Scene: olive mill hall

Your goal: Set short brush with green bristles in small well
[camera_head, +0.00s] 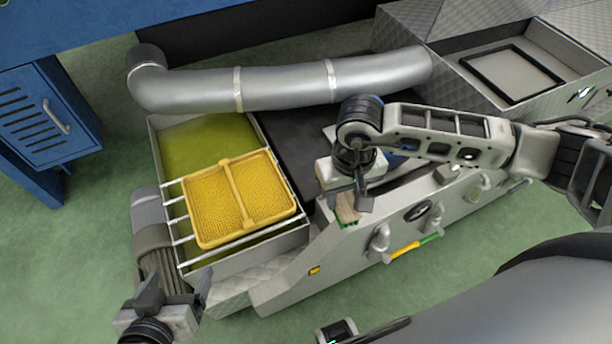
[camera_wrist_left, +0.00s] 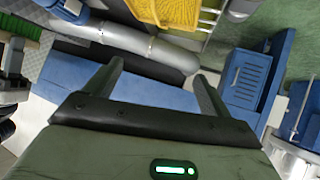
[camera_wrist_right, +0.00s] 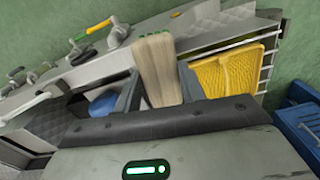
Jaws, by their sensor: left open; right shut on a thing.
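My right gripper (camera_head: 352,192) is shut on a short brush (camera_head: 347,208) with a pale wooden body, above the near edge of the machine. In the right wrist view the brush's wooden body (camera_wrist_right: 158,68) stands up between the fingers. Green bristles (camera_wrist_left: 20,28) show at the top left of the left wrist view. My left gripper (camera_head: 178,290) is open and empty, low at the left, apart from the machine. My right arm covers part of the machine's middle, and I cannot tell which recess is the small well.
A yellow mesh basket (camera_head: 238,198) sits on bars over a bin of green-yellow liquid (camera_head: 210,140). A silver pipe (camera_head: 285,85) crosses behind. A black frame (camera_head: 512,74) lies in a recess at the right. A yellow-green rod (camera_head: 405,250) is on the front panel. A blue cabinet (camera_head: 45,118) stands left.

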